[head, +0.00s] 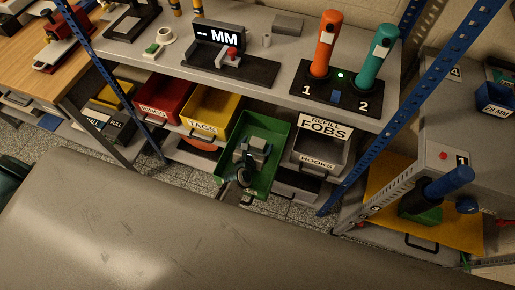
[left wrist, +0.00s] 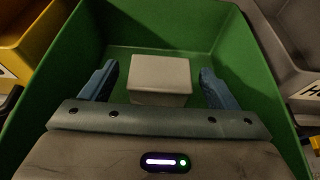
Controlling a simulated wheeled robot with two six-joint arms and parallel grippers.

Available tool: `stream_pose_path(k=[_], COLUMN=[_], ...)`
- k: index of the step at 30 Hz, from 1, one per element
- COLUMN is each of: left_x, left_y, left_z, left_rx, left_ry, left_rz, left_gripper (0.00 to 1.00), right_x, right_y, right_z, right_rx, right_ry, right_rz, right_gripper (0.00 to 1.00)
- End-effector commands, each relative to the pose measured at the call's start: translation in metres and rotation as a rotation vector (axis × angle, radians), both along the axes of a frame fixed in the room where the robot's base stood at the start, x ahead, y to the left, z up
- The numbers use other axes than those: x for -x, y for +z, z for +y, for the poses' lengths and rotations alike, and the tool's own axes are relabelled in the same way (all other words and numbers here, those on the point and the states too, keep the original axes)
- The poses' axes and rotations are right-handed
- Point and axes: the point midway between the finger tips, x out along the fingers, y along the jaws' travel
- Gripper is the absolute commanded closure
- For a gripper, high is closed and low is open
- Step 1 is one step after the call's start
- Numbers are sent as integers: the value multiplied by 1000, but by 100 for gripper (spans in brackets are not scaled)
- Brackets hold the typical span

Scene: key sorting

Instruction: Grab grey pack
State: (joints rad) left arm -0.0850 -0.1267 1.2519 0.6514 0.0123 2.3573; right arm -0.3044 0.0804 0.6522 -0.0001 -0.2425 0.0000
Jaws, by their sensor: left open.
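The grey pack (left wrist: 160,78) is a small pale grey box inside the green bin (left wrist: 197,37). In the left wrist view it sits between the two blue fingers of my left gripper (left wrist: 158,85), with a gap on each side. My left gripper is open, reaching down into the bin. In the head view the green bin (head: 275,132) is at the middle of the lower shelf, and my left gripper (head: 256,148) is inside it. The pack is hard to tell from the gripper there. My right gripper is not in view.
A yellow TAGS bin (head: 213,112) stands left of the green bin, and a grey HOOKS bin (head: 318,152) stands to its right. A shelf top (head: 275,47) with a measuring device and orange and teal handled tools overhangs behind. A blue post (head: 385,110) rises at the right.

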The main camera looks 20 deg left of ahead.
Motion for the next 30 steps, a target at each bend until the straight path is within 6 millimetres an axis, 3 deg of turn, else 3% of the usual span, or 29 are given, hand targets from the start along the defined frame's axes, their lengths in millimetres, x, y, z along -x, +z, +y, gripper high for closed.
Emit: stream_pose_path(k=[3,10,18,26,30], left_x=[-10,-11,-10,-10,-10], left_y=[-3,-3,-3,-2,9], left_z=[0,0,0,0,0], left_rx=[-1,-1,-1,-1,1], left_ry=[0,0,-1,-1,-1], left_rz=[0,0,0,0,0], left_gripper=[18,18,67,67,67], right_x=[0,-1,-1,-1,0], right_y=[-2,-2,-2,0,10], right_z=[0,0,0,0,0], right_rx=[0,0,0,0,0], right_ry=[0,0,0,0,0], right_rz=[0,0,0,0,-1], right_gripper=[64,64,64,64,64])
